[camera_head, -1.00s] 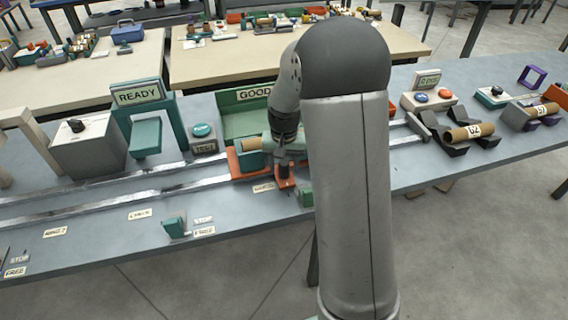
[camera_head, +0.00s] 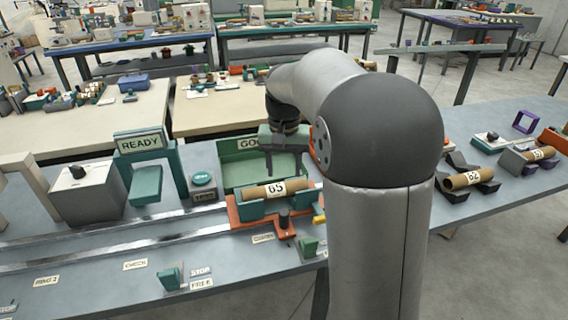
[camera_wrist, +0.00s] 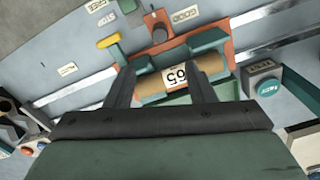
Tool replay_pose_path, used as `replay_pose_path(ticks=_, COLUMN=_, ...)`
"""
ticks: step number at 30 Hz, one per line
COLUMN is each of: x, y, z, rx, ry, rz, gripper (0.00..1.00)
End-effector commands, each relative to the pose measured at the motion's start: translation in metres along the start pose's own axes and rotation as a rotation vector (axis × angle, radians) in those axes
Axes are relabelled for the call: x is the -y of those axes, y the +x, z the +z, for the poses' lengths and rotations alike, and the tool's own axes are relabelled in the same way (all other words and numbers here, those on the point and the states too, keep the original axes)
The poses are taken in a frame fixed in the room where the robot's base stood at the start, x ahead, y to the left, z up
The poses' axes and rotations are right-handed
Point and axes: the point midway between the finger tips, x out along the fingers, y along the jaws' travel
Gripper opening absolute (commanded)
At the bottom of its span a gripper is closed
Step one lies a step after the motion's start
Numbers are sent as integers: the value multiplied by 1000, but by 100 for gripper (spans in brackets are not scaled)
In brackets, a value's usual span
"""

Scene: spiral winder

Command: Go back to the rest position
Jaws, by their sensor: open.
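My gripper (camera_head: 284,158) hangs above the green GOOD tray (camera_head: 228,178), behind the orange carriage (camera_head: 238,222). In the wrist view my gripper (camera_wrist: 160,88) has its two fingers spread apart with nothing held between them. The cardboard tube marked 65 (camera_head: 262,190) lies across green supports on the carriage. The tube also shows in the wrist view (camera_wrist: 212,66), beyond the fingertips and apart from them as far as I can tell. My arm hides part of the bench to the right of the carriage.
Tube 62 (camera_head: 468,179) rests on dark cradles at the right, with tube 57 (camera_head: 541,153) beyond. Metal rails (camera_head: 110,238) run along the bench.

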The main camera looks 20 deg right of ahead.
Motion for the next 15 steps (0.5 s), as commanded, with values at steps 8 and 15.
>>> replay_pose_path(ticks=8, x=0, y=-8, z=0, rx=0, ry=0, rz=0, gripper=49)
replay_pose_path(ticks=15, x=0, y=-8, z=0, rx=0, ry=0, rz=0, gripper=49)
